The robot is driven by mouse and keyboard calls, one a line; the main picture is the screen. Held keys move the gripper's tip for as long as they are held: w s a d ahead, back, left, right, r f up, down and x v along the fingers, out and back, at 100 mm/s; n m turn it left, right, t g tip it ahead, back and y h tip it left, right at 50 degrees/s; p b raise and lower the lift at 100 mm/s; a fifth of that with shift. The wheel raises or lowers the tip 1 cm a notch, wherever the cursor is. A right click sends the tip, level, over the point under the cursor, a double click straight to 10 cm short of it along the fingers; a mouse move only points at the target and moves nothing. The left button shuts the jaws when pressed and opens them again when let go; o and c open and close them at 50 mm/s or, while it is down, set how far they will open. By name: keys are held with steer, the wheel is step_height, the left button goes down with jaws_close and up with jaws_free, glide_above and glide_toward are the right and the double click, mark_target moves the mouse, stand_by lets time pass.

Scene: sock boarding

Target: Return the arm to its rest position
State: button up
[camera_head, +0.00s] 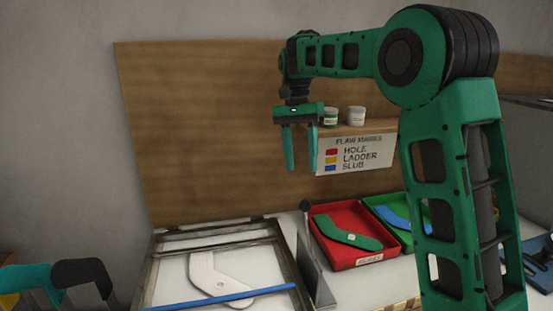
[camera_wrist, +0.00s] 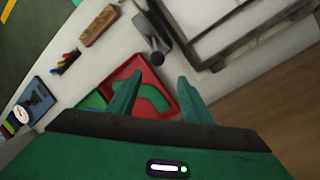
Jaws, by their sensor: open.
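My gripper (camera_head: 301,150) hangs from my green arm, fingers pointing down, in front of the wooden back panel. Its two teal fingers are apart with nothing between them. In the wrist view my gripper (camera_wrist: 157,97) shows both fingers spread, with the red tray (camera_wrist: 147,70) beyond and below them. In the head view the red tray (camera_head: 367,264) sits on the table below and to the right of the fingers, holding a green sock-shaped piece (camera_head: 345,234). My forearm and upper arm are raised at the right and hide part of the table.
A framed light panel (camera_head: 170,285) holds a white sock form (camera_head: 215,277), with a blue bar (camera_head: 225,299) across its front. A green tray (camera_head: 403,239) with a blue piece adjoins the red one. A shelf with two jars (camera_head: 356,116) and a flaw-marks sign (camera_head: 355,154) is close behind my gripper.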

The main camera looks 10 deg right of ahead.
steer(key=s+d+f+n+t, duration=0.1)
steer(key=s+d+f, duration=0.2)
steer(key=s+d, duration=1.2)
steer(key=s+d+f+t, duration=0.1)
steer(key=s+f, duration=0.4)
steer(key=s, duration=0.6)
steer(key=s+d+f+n, duration=0.1)
steer(key=s+f, duration=0.5)
steer(key=s, duration=0.4)
steer(key=shift+s+f+n+t+y, duration=0.15)
steer(key=shift+s+n+t+y, duration=0.15)
steer(key=shift+s+t, duration=0.1)
steer(key=shift+w+d, duration=0.1)
steer(key=shift+w+f, duration=0.25)
steer(key=shift+w, duration=0.25)
